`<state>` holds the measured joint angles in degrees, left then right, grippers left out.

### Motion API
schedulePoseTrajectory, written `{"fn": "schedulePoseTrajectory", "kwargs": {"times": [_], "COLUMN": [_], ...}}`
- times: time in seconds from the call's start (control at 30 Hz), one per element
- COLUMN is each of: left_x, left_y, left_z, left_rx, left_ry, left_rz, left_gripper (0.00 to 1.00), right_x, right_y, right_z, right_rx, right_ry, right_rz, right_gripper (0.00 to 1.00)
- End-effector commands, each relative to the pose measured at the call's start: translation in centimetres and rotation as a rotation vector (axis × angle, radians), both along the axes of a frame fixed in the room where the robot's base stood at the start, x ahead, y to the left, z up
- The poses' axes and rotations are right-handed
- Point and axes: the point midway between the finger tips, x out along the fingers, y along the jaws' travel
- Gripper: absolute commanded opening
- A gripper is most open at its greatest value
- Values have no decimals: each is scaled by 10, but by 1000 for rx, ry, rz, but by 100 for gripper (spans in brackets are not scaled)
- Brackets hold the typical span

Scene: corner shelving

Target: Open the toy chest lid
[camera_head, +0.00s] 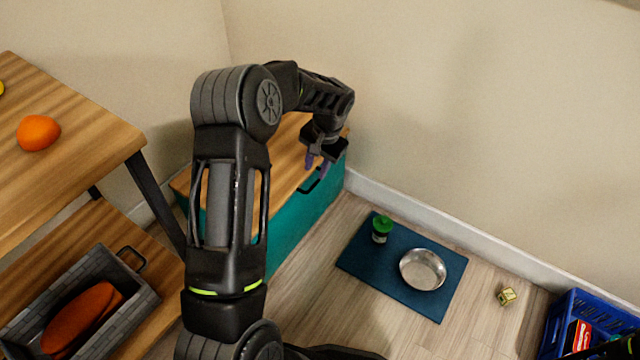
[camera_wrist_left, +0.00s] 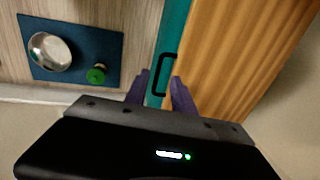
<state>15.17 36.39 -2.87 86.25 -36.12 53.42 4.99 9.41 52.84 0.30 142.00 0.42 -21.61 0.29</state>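The toy chest is a teal box (camera_head: 300,218) with a wooden lid (camera_head: 284,150), standing against the wall; the lid lies shut on it. A black handle (camera_head: 310,184) is on the teal front just below the lid edge. My left gripper (camera_head: 316,165) is above the lid's front edge near the handle, its purple fingers pointing down. In the left wrist view the fingers (camera_wrist_left: 160,92) are apart and empty, with the handle (camera_wrist_left: 165,72) just beyond their tips; contact cannot be told. My left arm hides part of the chest. My right gripper is not seen.
A blue mat (camera_head: 400,296) with a metal bowl (camera_head: 423,269) and a green-topped jar (camera_head: 381,229) lies right of the chest. A small yellowish cube (camera_head: 506,295) and blue crate (camera_head: 572,310) are farther right. Wooden shelving (camera_head: 90,125) stands left, holding a grey basket (camera_head: 135,300).

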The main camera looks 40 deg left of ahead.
Motion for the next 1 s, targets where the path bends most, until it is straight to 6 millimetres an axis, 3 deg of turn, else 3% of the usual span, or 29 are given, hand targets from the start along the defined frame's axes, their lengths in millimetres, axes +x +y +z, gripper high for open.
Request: {"fn": "schedulePoseTrajectory", "kwargs": {"times": [0.27, 0.63, 1.0], "left_x": [0, 0, 0], "left_y": [2, 12, 14], "left_z": [-16, -70, -78], "left_rx": [-2, -3, -2], "left_ry": [1, 1, -1], "left_rz": [0, 1, -1], "left_gripper": [31, 31, 31], "right_x": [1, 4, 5], "right_y": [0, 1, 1], "right_z": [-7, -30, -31], "right_rx": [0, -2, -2], "right_ry": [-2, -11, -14], "right_rz": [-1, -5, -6], "right_gripper": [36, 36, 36]}}
